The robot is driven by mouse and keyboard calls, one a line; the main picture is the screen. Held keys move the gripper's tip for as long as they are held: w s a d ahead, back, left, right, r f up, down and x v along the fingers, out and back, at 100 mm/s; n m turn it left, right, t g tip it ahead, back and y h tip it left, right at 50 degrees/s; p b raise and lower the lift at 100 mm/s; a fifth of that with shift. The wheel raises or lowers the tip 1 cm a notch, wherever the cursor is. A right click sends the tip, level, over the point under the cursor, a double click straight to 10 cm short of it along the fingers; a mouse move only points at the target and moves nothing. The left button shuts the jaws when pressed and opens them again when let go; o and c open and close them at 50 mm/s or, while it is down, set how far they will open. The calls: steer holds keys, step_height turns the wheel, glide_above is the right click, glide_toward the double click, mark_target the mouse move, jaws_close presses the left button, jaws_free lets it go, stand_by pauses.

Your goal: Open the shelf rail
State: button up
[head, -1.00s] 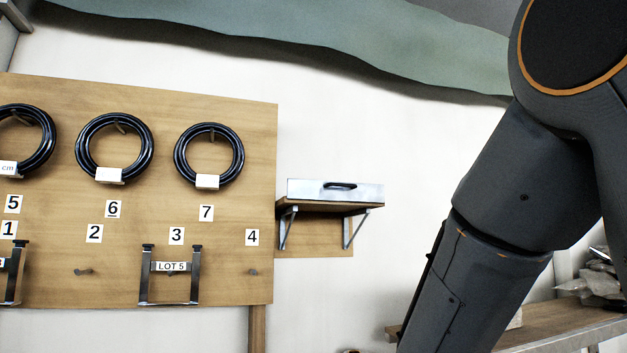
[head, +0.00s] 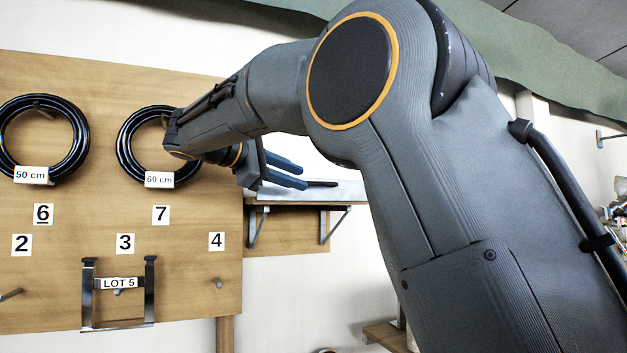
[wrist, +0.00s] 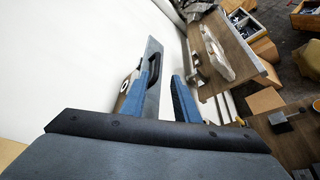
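The shelf rail (head: 346,191) is a pale metal front on the small wooden wall shelf, right of the pegboard in the head view. Its dark handle (head: 322,184) shows just right of my fingertips; my gripper and arm hide the left and upper parts. My gripper (head: 304,177) has blue fingers pointing right. In the wrist view the rail (wrist: 152,48) stands ahead, with its dark handle (wrist: 154,70) seen beyond the gap between the fingers (wrist: 158,84). The fingers are apart and nothing is seen held between them. Whether they touch the handle is unclear.
The wooden pegboard (head: 190,240) with black hose coils (head: 45,140) and a LOT 5 bracket (head: 118,310) stands left, close to my forearm. A workbench (wrist: 225,55) with clutter lies to the right in the wrist view. White wall backs the shelf.

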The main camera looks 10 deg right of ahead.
mark_target(320, 189)
steer(key=r+p+x, duration=0.1)
steer(key=p+x, duration=0.1)
steer(key=x, duration=0.5)
steer(key=shift+w+d+f+p, duration=0.15)
steer(key=shift+w+d+p, duration=0.1)
steer(key=shift+d+p, duration=0.15)
jaws_close()
